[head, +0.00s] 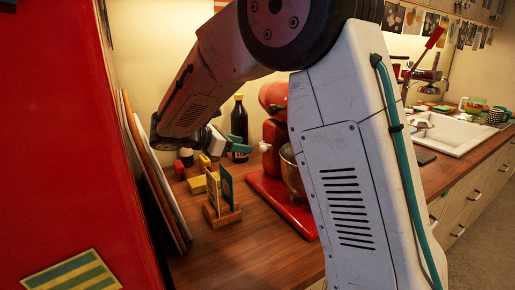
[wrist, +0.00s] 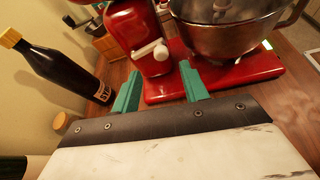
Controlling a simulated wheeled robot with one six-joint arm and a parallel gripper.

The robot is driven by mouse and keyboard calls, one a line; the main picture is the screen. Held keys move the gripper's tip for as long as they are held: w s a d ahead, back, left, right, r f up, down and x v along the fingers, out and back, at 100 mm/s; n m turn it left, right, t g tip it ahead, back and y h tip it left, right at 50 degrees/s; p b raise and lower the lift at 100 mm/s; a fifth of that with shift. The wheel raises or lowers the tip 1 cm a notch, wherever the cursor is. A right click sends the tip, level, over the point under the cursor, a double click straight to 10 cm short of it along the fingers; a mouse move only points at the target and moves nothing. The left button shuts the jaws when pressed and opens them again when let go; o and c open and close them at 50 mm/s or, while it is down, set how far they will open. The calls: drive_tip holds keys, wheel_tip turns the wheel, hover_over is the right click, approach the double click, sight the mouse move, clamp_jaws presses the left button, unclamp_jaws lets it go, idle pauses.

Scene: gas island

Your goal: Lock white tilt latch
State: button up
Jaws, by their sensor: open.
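The red stand mixer (wrist: 134,38) stands close ahead in the wrist view, with its white tilt latch (wrist: 150,50) on the side of its column. The latch is a small white lever with a rounded end, slanting in the picture. My gripper (wrist: 159,72) is open and empty, its two teal fingers pointing at the mixer. In the picture the latch lies just beyond and between the fingertips, apparently not touched. In the head view, my gripper (head: 241,148) is just left of the latch (head: 264,147). My arm hides part of the mixer (head: 273,130).
A steel bowl (wrist: 232,32) sits on the red mixer base (wrist: 240,72). A dark bottle (wrist: 58,65) stands left of my gripper. A wooden holder (head: 221,213) with cards stands on the wooden counter (head: 245,262). Boards lean at the left, and a sink (head: 455,132) is at the right.

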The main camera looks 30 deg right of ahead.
sight(260, 147)
drive_tip(key=x, duration=0.7)
drive_tip(key=shift+s, duration=0.1)
